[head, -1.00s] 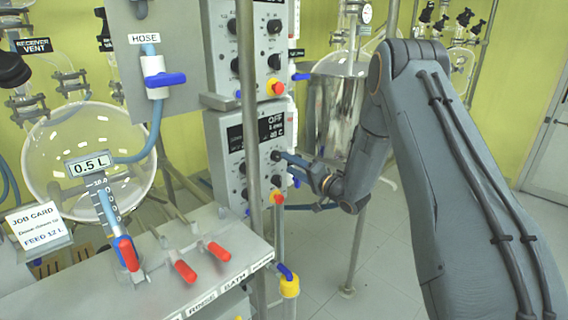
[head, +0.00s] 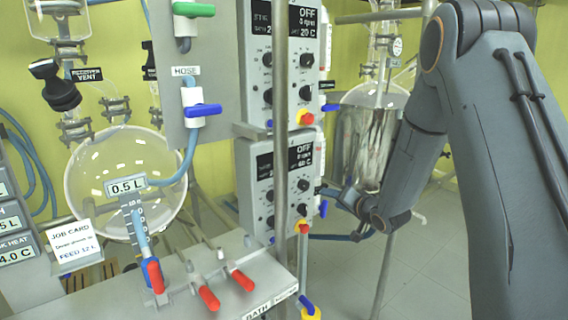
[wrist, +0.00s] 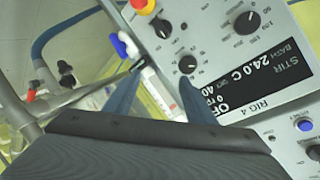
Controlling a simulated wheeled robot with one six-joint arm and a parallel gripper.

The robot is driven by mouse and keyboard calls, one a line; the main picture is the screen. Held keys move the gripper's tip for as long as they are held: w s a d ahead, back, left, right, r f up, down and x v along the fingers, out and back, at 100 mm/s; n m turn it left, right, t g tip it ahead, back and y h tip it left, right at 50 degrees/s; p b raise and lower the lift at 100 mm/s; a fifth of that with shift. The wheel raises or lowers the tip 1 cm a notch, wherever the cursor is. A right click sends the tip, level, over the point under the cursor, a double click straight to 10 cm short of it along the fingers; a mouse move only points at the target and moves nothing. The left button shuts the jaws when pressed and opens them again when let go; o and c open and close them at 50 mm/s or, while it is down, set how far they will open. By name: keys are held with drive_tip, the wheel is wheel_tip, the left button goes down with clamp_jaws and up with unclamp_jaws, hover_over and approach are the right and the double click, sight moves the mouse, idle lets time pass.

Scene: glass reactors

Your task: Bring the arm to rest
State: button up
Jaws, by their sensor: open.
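My arm (head: 500,150) comes in from the right of the head view and bends down at its elbow to the wrist. My gripper (head: 325,189) is small there, close to the right side of the lower control box (head: 262,195). The control panel (wrist: 235,70), marked RIG 4, is close beyond the fingertips, with a black knob (wrist: 188,63) near the right finger. I cannot tell whether a finger touches the panel.
An upright metal post (head: 283,130) stands before the control boxes. A grey bench (head: 185,290) with red-handled valves (head: 208,297) fills the lower left. A round glass vessel (head: 125,185) and a JOB CARD (head: 74,244) are at left. A metallic vessel (head: 365,140) stands behind my arm. Open floor (head: 425,270) shows at lower right.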

drive_tip(key=s+r+n+g+h+p, duration=0.1)
drive_tip(key=s+g, duration=0.5)
drive_tip(key=s, duration=1.5)
drive_tip(key=s+r+n+g+h+p, duration=0.1)
drive_tip(key=s+n+g+h, duration=0.3)
drive_tip(key=s, duration=1.7)
drive_tip(key=g, duration=0.3)
drive_tip(key=shift+s+r, duration=0.15)
drive_tip(key=shift+s, duration=0.1)
drive_tip(key=shift+d, duration=0.1)
